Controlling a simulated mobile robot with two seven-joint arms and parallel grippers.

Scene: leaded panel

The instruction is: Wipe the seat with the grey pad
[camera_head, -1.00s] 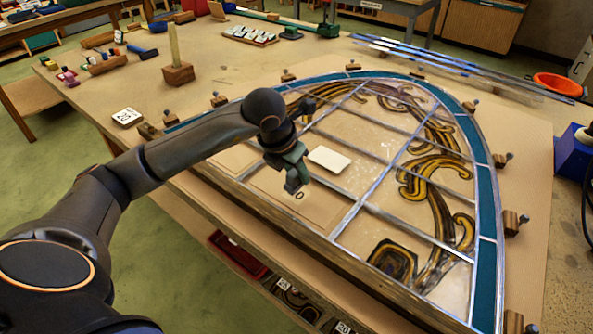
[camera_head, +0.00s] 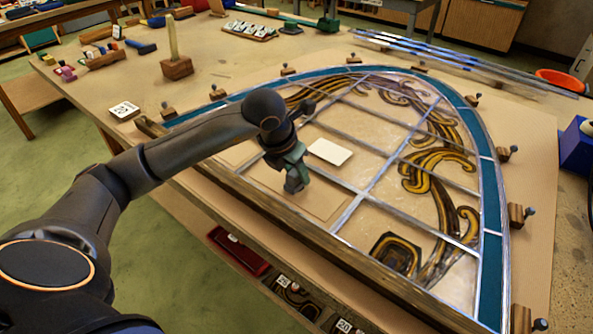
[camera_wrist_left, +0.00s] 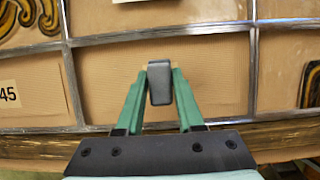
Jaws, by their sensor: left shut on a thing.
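The leaded panel (camera_head: 366,187) lies on the table, with lead strips dividing it into cells. The seat appears to be the bare tan cell near its front wooden edge, also in the left wrist view (camera_wrist_left: 218,80). My left gripper (camera_head: 296,181) is over this cell, pointing down. In the left wrist view its green fingers are shut on the small dark grey pad (camera_wrist_left: 159,84), which shows over the middle of the cell. I cannot tell whether the pad touches the surface. The gripper hides part of the cell. My right gripper is not in view.
A white piece (camera_head: 330,151) lies on the panel just beyond the gripper. Wooden blocks with pins (camera_head: 517,214) stand around the panel's curved rim. A wooden block with an upright post (camera_head: 176,66) stands at the back left. A wooden bar (camera_head: 280,224) edges the panel's front.

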